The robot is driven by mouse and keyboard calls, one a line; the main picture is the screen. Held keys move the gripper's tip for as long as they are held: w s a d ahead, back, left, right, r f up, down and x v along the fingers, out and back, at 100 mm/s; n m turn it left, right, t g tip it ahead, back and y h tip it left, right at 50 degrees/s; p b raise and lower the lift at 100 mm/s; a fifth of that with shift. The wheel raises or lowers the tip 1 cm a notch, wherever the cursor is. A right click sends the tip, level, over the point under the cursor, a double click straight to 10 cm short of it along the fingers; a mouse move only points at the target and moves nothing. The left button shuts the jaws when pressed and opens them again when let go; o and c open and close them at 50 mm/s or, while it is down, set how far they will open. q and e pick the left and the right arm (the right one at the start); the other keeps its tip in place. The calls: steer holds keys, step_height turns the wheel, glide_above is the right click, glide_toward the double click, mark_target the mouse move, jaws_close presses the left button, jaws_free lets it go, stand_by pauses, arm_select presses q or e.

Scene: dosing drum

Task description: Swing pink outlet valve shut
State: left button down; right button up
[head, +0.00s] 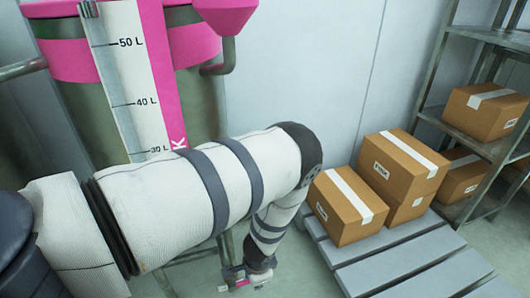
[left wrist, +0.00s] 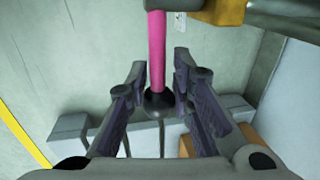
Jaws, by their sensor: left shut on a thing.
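A pink valve handle (left wrist: 156,50) with a dark round knob (left wrist: 157,101) at its end runs down from the top of the left wrist view. My left gripper (left wrist: 158,75) has one finger on each side of the handle's knob end and is shut on it. In the head view, my left gripper (head: 246,281) is small and low in the picture, below the drum, with a bit of pink (head: 241,284) at its tips. My left arm crosses in front of the lower drum (head: 85,120) and hides part of it. My right gripper is not in view.
The drum has a pink band and a litre scale (head: 130,75). Cardboard boxes (head: 348,205) stand on a grey slatted pallet (head: 405,262) at the right, beside a metal shelf (head: 475,135). A yellow part (left wrist: 216,12) sits near the handle's upper end.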

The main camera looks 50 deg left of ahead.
arm_select(q)
steer(key=shift+d+f, duration=0.1)
steer(key=shift+d, duration=0.25)
steer(key=shift+s, duration=0.1)
steer(key=c, duration=1.3)
jaws_free()
steer(key=shift+a, duration=0.1)
step_height(320, 180, up, 12)
steer(key=d, duration=0.2)
steer(key=shift+s, duration=0.3)
steer(key=shift+d+f, duration=0.1)
